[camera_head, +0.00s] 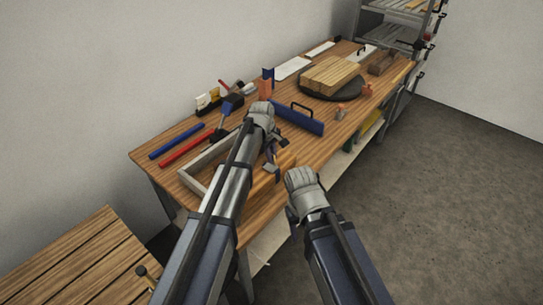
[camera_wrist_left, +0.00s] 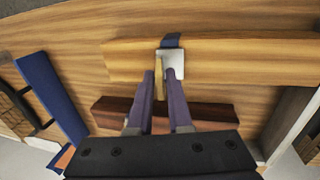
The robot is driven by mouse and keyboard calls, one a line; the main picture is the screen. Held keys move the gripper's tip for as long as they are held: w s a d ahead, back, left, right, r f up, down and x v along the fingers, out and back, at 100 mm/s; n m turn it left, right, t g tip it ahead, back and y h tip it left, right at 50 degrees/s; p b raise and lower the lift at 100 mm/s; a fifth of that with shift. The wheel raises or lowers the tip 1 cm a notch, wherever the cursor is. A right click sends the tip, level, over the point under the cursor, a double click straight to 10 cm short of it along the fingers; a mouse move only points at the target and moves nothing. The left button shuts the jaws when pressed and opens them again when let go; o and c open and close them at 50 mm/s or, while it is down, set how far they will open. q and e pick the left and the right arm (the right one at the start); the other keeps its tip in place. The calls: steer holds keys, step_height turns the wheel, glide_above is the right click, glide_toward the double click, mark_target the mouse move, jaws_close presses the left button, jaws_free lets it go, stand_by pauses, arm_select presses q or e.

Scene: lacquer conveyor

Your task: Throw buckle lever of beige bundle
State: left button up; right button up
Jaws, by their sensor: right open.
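A light wooden beam (camera_wrist_left: 240,60), also in the head view (camera_head: 262,184), lies by the bench's front edge. A grey metal buckle (camera_wrist_left: 173,66) with a short dark blue strap (camera_wrist_left: 171,41) sits on it. A thin tan lever-like strip (camera_wrist_left: 159,82) stands between the purple fingers of my left gripper (camera_wrist_left: 161,75); whether they press on it is unclear. In the head view my left gripper (camera_head: 271,153) reaches down over the beam, partly hidden by its arm. My right gripper (camera_head: 292,214) is open, lower, in front of the bench edge. Its fingers are mostly hidden.
A dark red-brown bar (camera_wrist_left: 105,110) lies behind the beam. A blue piece with a handle (camera_head: 297,116) and a pale open frame (camera_head: 187,172) flank the area. A wood stack (camera_head: 330,74) rests on a black round plate (camera_head: 327,96). Rods and tools lie along the back.

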arm_select(q)
jaws_close()
steer(key=shift+s+f, duration=0.1)
steer(key=shift+s, duration=0.1)
steer(key=t+h+b, duration=0.1)
steer(key=s+f+t+b, duration=0.1)
steer(key=b, duration=0.1)
steer(key=a+t+h+b, duration=0.1)
steer(key=b, duration=0.1)
steer(key=shift+s+a+f+t+h, duration=0.1)
steer(key=shift+s+f+t+h, duration=0.05)
steer(key=shift+s+t+h, duration=0.2)
steer(key=shift+a+t+h+b, duration=0.1)
steer(key=shift+t+h+b, duration=0.25)
steer(key=shift+b, duration=0.2)
